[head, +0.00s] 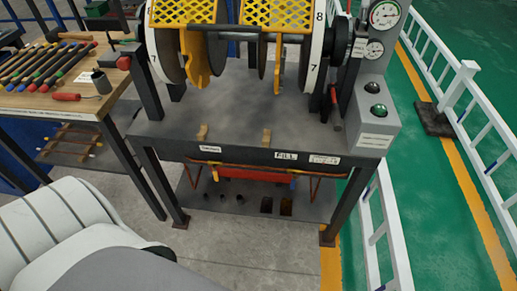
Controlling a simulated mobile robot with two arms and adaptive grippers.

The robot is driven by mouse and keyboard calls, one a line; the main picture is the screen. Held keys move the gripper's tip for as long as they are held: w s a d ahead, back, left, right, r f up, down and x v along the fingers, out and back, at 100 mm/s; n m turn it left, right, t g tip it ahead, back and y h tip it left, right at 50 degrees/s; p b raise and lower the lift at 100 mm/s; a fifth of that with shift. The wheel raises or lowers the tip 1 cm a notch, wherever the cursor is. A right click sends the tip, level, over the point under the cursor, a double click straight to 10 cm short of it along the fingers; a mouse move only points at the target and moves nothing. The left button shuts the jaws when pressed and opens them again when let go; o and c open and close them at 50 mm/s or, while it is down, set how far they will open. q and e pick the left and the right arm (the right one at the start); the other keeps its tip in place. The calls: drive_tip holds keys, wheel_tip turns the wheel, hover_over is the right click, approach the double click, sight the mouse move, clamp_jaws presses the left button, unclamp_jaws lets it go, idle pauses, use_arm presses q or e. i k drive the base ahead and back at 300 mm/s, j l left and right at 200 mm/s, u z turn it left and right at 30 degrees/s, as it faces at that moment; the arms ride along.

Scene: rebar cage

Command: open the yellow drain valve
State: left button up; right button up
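Neither of my grippers is in view; only white and grey parts of my own body show at the lower left.
A grinding machine with yellow guards (277,14) stands on the table, with a gauge post (372,105) at its right. A wooden bench (48,105) with tools is at the left. White railings (392,225) stand at the right. Grey floor in front is clear.

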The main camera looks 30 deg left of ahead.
sight(215, 178)
drive_tip(key=j+u, duration=0.1)
drive_tip(key=u, duration=0.15)
drive_tip(key=i+j+u, duration=0.2)
drive_tip(key=j, duration=0.2)
drive_tip(key=j+u, duration=0.25)
drive_tip(key=j, duration=0.15)
drive_tip(key=i+j+u, duration=0.2)
drive_tip(key=j, duration=0.15)
